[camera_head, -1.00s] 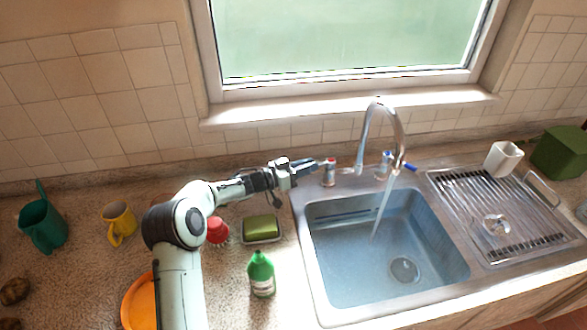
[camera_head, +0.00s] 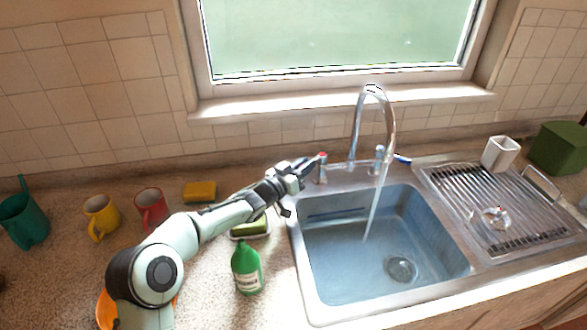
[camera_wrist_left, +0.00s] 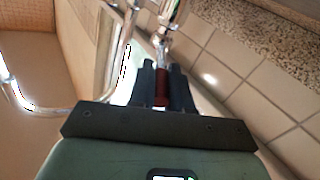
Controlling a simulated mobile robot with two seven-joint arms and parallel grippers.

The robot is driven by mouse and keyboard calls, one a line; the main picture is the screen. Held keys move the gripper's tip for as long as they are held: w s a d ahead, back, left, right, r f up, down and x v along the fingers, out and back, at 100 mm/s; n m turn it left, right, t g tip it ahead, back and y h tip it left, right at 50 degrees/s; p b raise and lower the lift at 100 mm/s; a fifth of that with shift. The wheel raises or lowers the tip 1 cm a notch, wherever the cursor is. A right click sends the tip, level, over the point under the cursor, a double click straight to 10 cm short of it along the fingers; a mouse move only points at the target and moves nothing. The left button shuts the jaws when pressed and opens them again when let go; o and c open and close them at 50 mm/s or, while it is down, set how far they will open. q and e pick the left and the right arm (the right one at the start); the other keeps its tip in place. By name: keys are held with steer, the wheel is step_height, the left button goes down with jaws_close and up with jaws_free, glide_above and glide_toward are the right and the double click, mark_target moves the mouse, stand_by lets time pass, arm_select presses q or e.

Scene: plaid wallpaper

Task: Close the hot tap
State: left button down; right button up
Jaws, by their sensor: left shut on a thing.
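The hot tap (camera_head: 322,172), with a red-marked top, stands at the back left corner of the sink. My left gripper (camera_head: 308,165) reaches it from the left. In the left wrist view, its dark fingers (camera_wrist_left: 161,90) are shut on the red tap handle (camera_wrist_left: 161,84). The fingers hide part of the handle. The curved chrome spout (camera_head: 391,115) pours a stream of water (camera_head: 373,212) into the sink (camera_head: 345,270). My right gripper is not in view.
A green bottle (camera_head: 247,270) and a soap dish with green soap (camera_head: 250,229) sit near my left arm. A yellow sponge (camera_head: 200,191), a red mug (camera_head: 151,207) and a yellow mug (camera_head: 101,216) stand behind it. A drying rack (camera_head: 480,190) is on the right.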

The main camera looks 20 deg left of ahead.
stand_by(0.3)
arm_select(q)
steer(key=c, duration=1.1)
jaws_free()
step_height(320, 180, up, 10)
steer(key=p, duration=0.3)
steer(key=shift+r, duration=0.15)
step_height(320, 180, up, 10)
steer(key=p, duration=0.5)
steer(key=shift+f, duration=0.2)
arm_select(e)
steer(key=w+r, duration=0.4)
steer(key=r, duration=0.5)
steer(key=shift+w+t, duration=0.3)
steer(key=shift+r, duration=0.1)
